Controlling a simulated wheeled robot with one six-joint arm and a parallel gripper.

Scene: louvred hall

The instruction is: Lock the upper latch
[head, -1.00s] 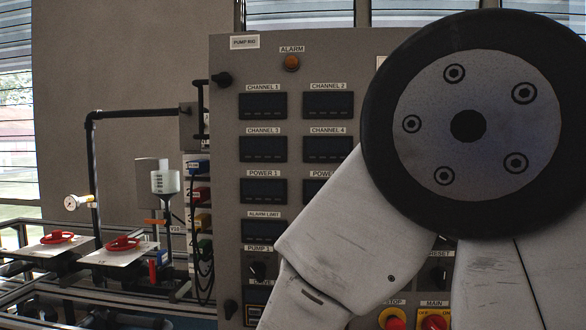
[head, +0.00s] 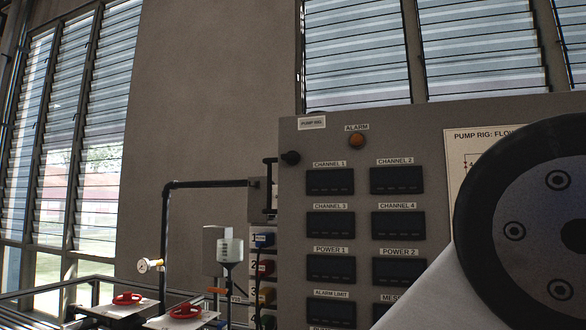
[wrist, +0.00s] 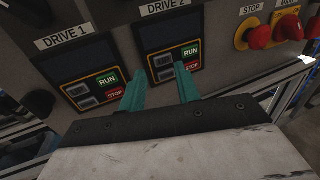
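The upper latch looks to be the black knob (head: 290,158) at the upper left edge of the grey pump rig cabinet (head: 340,118), below the PUMP RIG label. It is too small to tell which way it is turned. My gripper (wrist: 161,86) shows in the wrist view with two teal fingers apart and nothing between them. It is in front of the DRIVE 1 (wrist: 92,78) and DRIVE 2 (wrist: 172,48) panels, low on the cabinet and away from the upper latch. In the head view the gripper is out of sight.
A dark round knob (wrist: 38,103) sits left of DRIVE 1 in the wrist view. Red STOP and MAIN controls (wrist: 256,34) are at the upper right. Pipework (head: 168,230) with a gauge and red valve wheels (head: 185,312) stands left of the cabinet.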

